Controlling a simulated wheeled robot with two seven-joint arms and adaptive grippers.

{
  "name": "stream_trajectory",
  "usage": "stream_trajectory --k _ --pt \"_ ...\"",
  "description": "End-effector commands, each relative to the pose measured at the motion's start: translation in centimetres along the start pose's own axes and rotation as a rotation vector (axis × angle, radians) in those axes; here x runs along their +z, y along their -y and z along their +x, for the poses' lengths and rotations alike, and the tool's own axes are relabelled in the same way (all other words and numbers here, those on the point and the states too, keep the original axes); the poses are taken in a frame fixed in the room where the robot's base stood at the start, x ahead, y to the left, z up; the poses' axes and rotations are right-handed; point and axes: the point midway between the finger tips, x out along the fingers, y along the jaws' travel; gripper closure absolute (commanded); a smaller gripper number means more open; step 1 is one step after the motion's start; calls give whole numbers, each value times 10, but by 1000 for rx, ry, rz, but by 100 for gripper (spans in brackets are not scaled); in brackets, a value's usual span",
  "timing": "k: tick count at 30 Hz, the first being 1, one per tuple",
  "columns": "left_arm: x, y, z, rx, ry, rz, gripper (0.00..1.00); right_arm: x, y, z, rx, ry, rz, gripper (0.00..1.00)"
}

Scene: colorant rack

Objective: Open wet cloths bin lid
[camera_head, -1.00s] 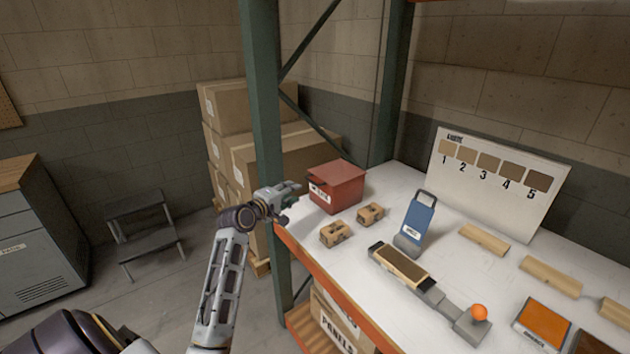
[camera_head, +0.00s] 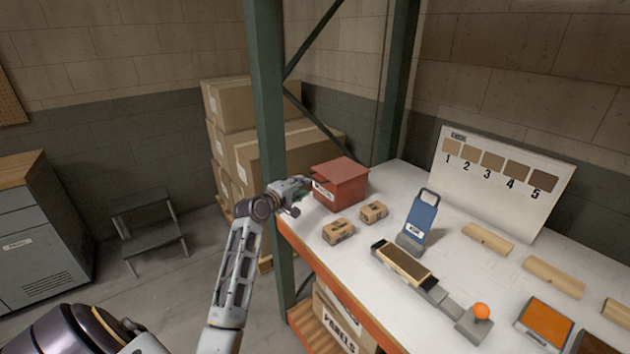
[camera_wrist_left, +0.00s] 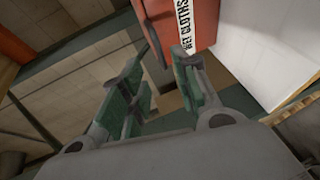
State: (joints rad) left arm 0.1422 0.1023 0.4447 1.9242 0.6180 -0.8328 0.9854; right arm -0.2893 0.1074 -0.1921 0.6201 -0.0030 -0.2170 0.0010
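The wet cloths bin (camera_head: 338,192) is a red box at the far left end of the white shelf, with its red lid (camera_head: 341,169) down on top. In the left wrist view the bin (camera_wrist_left: 190,14) is at the top, with its white "WET CLOTHS" label beside the fingers. My left gripper (camera_head: 306,186) is at the bin's left front side, close under the lid's edge. In the wrist view its green-padded fingers (camera_wrist_left: 164,85) are apart with nothing between them. I cannot tell whether a finger touches the bin. My right gripper is not in view.
Two small cardboard blocks (camera_head: 338,231) lie in front of the bin. A blue-faced stand (camera_head: 421,217) and a sanding block tool (camera_head: 405,264) are to the right.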

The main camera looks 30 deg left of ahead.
Motion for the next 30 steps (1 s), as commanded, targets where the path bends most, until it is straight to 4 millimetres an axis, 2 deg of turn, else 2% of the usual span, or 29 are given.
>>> stream_trajectory --k 18,30 --pt "0 0 59 -1 0 1 69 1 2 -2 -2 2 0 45" --pt "0 0 90 -1 0 1 69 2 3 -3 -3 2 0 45"
